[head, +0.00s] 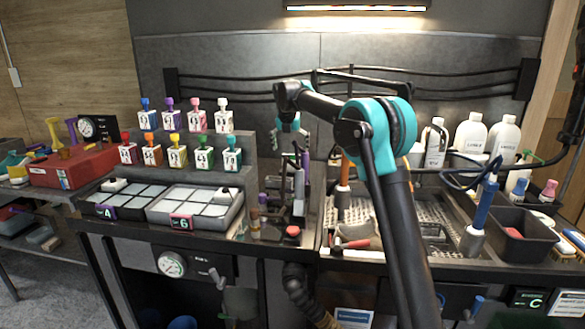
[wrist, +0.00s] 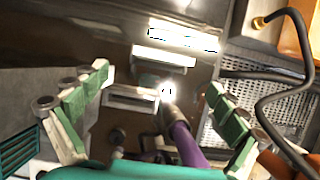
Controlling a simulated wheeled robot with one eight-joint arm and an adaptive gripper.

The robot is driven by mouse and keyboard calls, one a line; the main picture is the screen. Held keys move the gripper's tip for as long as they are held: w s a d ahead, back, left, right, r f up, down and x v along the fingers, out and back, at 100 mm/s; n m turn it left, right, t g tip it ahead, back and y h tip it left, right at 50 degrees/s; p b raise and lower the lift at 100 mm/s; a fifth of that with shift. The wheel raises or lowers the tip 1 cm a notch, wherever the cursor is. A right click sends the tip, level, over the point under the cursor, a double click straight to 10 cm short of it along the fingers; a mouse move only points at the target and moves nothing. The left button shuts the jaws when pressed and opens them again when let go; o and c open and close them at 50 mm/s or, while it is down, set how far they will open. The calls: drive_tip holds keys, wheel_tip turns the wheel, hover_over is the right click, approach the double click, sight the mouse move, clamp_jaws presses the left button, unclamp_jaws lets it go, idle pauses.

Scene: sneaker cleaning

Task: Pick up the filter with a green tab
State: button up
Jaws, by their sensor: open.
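My gripper (head: 289,132) is open and empty, pointing down over the bench behind the narrow tool rack. In the wrist view my gripper (wrist: 158,82) has its green-padded fingers spread wide. Between and beyond them are small pale rectangular pieces, one upper pale block (wrist: 163,57) and one lower pale frame (wrist: 131,97). A dull greenish patch shows near the upper block, partly lost in glare. I cannot tell for sure which piece is the filter with a green tab. In the head view I cannot make out the filter.
Left of the gripper, a stepped rack (head: 240,147) holds several small bottles with coloured tops. A purple-handled tool (wrist: 186,143) stands close to the fingers. A perforated tray (head: 405,213) and white bottles (head: 503,137) are at right.

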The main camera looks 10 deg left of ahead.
drive_tip(key=x, duration=0.9)
drive_tip(key=shift+d+f, duration=0.1)
drive_tip(key=shift+f, duration=0.05)
drive_tip(key=shift+c, duration=0.4)
drive_tip(key=shift+s, duration=0.1)
drive_tip(key=c, duration=1.1)
wheel_tip(320, 180, up, 19)
approach(292, 160)
drive_tip(key=s+a, duration=0.4)
drive_tip(key=shift+s+f, duration=0.15)
drive_tip(key=shift+f, duration=0.2)
